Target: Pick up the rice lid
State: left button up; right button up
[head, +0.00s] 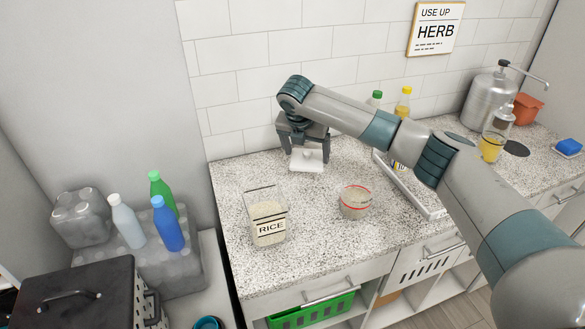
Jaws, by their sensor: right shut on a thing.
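The rice lid (308,160) is a small white square piece with a raised knob, low over the back of the speckled counter. My right gripper (305,150) points down and is shut on the lid's knob. I cannot tell whether the lid still touches the counter. The rice container (267,218) is clear, labelled RICE, open at the top and partly filled, and stands in front and to the left of the lid. My left gripper is not in view.
A clear bowl with a red rim (355,203) stands right of the rice container. A tray (418,187) lies further right, partly behind my right arm. Bottles (403,102) stand at the back wall. The counter (315,235) between container and bowl is clear.

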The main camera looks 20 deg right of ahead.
jog(key=d+r+b, duration=0.1)
jog(key=d+r, duration=0.2)
jog(key=d, duration=0.2)
jog(key=shift+d, duration=0.25)
jog(key=shift+s+d+r+b, duration=0.1)
jog(key=shift+d+r+b, duration=0.25)
jog(key=shift+d+r, duration=0.1)
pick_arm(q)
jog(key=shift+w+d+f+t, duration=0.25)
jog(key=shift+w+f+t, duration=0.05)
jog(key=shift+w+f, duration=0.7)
pick_arm(e)
jog(key=shift+d, duration=0.1)
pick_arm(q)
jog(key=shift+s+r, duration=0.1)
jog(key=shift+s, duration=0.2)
